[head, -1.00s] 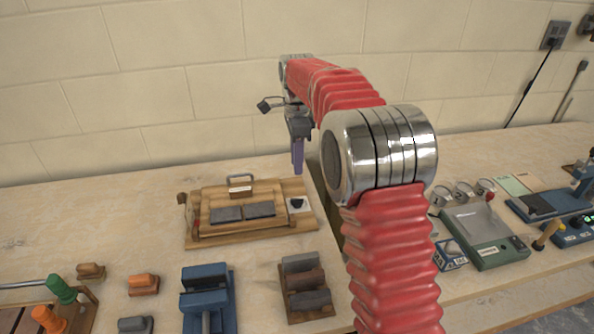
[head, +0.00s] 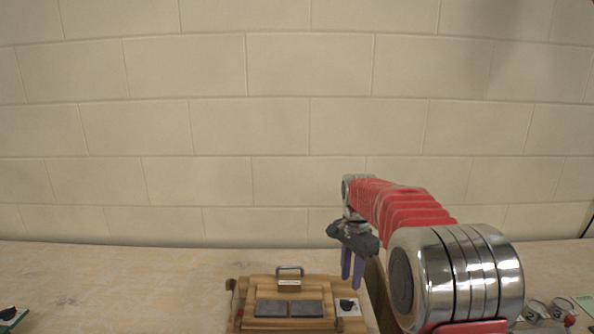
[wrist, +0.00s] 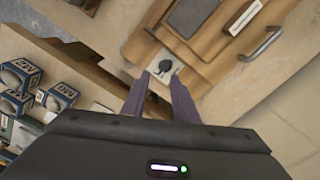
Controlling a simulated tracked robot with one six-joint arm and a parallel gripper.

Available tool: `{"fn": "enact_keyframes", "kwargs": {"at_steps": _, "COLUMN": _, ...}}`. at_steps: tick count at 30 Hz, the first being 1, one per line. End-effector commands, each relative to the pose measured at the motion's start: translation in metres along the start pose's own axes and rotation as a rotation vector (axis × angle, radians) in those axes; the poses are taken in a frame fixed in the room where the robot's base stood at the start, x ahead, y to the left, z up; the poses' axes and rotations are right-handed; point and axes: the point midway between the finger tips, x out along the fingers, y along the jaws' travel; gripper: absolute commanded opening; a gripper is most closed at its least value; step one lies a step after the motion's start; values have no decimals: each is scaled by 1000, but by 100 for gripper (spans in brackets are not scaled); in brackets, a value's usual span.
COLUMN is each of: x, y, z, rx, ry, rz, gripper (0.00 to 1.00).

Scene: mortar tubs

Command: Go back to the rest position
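My gripper (head: 352,268) hangs from my red-sleeved arm above the right end of a wooden box, with its two purple fingers pointing down. In the wrist view the fingers (wrist: 158,95) stand apart with nothing between them. The wooden box (head: 240,318) has a metal handle and two dark grey pads on its top. A white plate with a black knob (head: 346,306) is at its right end, and this plate also shows just beyond the fingertips in the wrist view (wrist: 165,66).
A plain block wall (head: 240,130) stands behind the bench (head: 120,270). The bench left of the box is mostly clear. Several small blue boxes (wrist: 20,75) lie at the left in the wrist view. Ring-shaped items (head: 548,310) are at the lower right.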

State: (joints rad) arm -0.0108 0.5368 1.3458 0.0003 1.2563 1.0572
Motion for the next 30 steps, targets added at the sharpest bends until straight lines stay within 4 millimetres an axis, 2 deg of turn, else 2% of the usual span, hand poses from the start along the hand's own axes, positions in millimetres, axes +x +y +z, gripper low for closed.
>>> {"fn": "enact_keyframes", "kwargs": {"at_steps": 6, "x": -6, "y": 40, "z": 22, "rx": -279, "ry": 14, "rz": -19, "gripper": 27}}
{"fn": "enact_keyframes", "kwargs": {"at_steps": 12, "x": -18, "y": 75, "z": 41, "rx": -478, "ry": 40, "rz": -42, "gripper": 27}}
{"fn": "enact_keyframes", "kwargs": {"at_steps": 30, "x": -46, "y": 180, "z": 99, "rx": -880, "ry": 152, "rz": -106, "gripper": 27}}
